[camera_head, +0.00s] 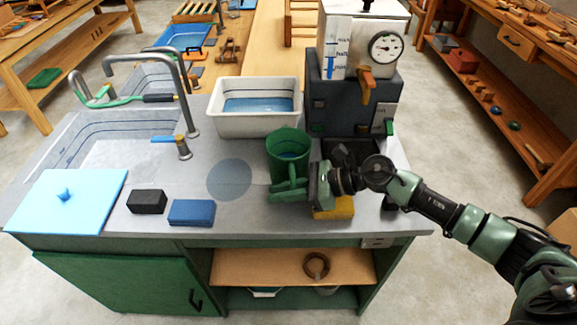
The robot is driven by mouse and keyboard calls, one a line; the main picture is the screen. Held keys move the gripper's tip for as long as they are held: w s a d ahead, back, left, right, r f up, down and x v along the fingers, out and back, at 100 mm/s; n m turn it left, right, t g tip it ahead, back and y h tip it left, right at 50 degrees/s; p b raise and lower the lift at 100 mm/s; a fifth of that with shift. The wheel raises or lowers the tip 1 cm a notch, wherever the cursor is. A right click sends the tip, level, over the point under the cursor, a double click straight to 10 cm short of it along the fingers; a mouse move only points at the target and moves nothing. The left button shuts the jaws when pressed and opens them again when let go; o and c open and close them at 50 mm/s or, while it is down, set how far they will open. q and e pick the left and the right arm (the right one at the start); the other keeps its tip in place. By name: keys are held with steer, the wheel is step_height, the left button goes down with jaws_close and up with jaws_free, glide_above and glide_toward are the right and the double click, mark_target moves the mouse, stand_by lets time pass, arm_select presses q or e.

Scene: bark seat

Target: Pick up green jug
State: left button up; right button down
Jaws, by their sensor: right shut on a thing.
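My right gripper (293,188) reaches in from the right and is shut at the jug's front, on the handle area; the green fingers and the green handle are hard to tell apart. I cannot tell whether the jug's base touches the counter. My left gripper is not in view.
A white basin (255,106) stands behind the jug, and a grey machine with a gauge (354,93) stands behind right. A yellow sponge (334,208) lies below my right wrist. Blue (191,212) and black (147,201) blocks lie front left, near a sink with a tap (186,97).

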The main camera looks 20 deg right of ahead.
steer(key=shift+r, duration=0.1)
step_height(320, 180, up, 20)
steer(key=b, duration=0.2)
stand_by(0.3)
steer(key=c, duration=2)
jaws_free()
jaws_close()
